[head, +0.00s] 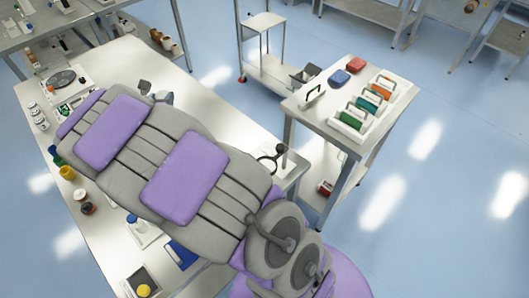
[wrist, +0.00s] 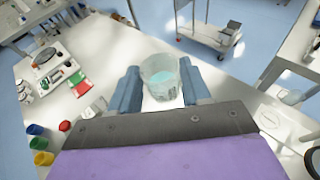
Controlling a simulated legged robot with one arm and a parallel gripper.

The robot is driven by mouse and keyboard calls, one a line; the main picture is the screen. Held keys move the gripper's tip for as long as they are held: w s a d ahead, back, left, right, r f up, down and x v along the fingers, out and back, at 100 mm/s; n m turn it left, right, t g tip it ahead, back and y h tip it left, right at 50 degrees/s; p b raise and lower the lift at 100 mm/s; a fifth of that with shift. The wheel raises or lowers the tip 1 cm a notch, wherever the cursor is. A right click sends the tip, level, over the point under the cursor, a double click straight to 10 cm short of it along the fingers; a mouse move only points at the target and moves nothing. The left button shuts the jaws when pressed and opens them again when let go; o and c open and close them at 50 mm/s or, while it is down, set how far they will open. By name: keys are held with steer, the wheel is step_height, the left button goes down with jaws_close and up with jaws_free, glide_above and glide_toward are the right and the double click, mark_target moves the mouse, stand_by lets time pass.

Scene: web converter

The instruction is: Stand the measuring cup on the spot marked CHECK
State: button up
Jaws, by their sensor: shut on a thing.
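The measuring cup (wrist: 160,76) is a clear cup with pale blue contents, seen in the wrist view between the two blue-grey fingers of my gripper (wrist: 161,86). My gripper is shut on it. The cup looks roughly upright above the bench; I cannot tell whether its base touches the top. In the head view my arm covers much of the bench, and only parts of my gripper (head: 154,93) show past its far end; the cup is not clearly seen there. No CHECK lettering is readable in either view.
The metal bench (head: 112,60) has bare room around the cup. A round dark dial (head: 62,78) and small items stand at its left, with coloured pots (wrist: 40,143) nearby. A side table (head: 345,120) holds coloured items in white holders. A trolley (wrist: 210,40) stands beyond.

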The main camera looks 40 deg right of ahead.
steer(key=s+d+f+m+g+h, duration=0.45)
steer(key=d+f+m+g, duration=0.35)
steer(key=d+f, duration=0.3)
steer(key=s+a+f+m+g, duration=0.3)
steer(key=s+f+m+g, duration=0.4)
steer(key=s+f, duration=0.4)
steer(key=shift+n+g, duration=0.5)
steer(key=shift+g, duration=0.1)
steer(key=d+f+b, duration=0.1)
steer(key=d, duration=0.4)
steer(key=d+f, duration=0.1)
steer(key=d, duration=0.4)
steer(key=d+f+b, duration=0.1)
steer(key=d, duration=0.4)
steer(key=shift+w+d+b, duration=0.15)
steer(key=shift+b, duration=0.2)
steer(key=shift+d+f, duration=0.1)
steer(key=shift+d, duration=0.8)
step_height(320, 180, down, 3)
steer(key=shift+a+r+b, duration=0.1)
steer(key=shift+b, duration=0.65)
steer(key=shift+a+f, duration=0.1)
steer(key=shift+f, duration=0.3)
steer(key=shift+a+r, duration=0.15)
steer(key=shift+r, duration=0.05)
